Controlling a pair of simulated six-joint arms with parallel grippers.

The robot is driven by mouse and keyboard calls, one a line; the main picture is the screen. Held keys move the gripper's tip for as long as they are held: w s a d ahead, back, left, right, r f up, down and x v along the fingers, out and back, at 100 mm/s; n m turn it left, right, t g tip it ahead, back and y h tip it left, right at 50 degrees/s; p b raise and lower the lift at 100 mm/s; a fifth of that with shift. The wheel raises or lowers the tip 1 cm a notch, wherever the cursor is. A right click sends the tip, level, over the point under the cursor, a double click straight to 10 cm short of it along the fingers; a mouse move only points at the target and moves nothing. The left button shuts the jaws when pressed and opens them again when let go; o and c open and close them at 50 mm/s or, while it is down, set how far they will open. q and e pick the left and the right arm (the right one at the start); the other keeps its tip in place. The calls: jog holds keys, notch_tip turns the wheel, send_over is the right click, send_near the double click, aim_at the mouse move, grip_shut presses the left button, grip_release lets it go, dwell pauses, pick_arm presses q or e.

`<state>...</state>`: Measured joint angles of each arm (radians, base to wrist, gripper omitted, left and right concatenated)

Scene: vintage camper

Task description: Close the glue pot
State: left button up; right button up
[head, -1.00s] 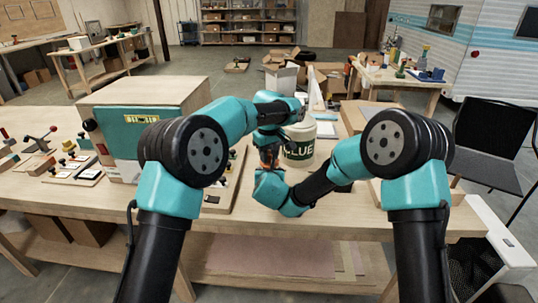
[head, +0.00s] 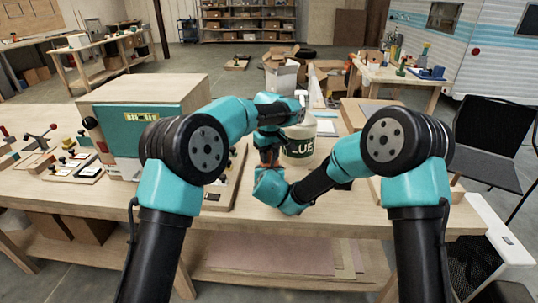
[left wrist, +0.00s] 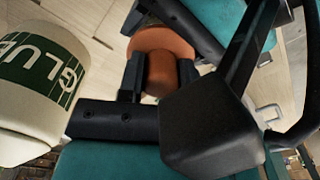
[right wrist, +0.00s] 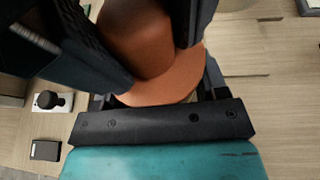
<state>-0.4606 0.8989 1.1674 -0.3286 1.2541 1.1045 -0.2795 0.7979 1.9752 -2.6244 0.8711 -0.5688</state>
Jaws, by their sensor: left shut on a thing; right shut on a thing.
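The glue pot (head: 299,147) is a white tub with a green GLUE label, upright on the workbench. It also shows in the left wrist view (left wrist: 28,100), at the left; its top is partly hidden by my left arm in the head view. An orange-brown piece, a cylinder with a wider disc, is just left of the pot in the head view (head: 268,156). My left gripper (head: 268,137) is shut on it from above, its dark fingers on both sides in the left wrist view (left wrist: 162,75). My right gripper (head: 269,170) is shut on it from below. The piece is apart from the pot.
A teal-fronted box (head: 145,125) stands left on the bench, with small clamps and wooden blocks (head: 70,160) beside it. An open cardboard box (head: 283,75) is behind the pot. A black chair (head: 492,135) is at the right.

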pick_arm(q)
jog(key=shift+f, duration=0.15)
jog(key=o, duration=1)
pick_arm(e)
jog(key=shift+d, duration=0.1)
jog(key=shift+w, duration=0.1)
pick_arm(q)
notch_tip(320, 180, up, 12)
pick_arm(e)
jog(key=o, duration=1.3)
jog(key=shift+o, duration=0.2)
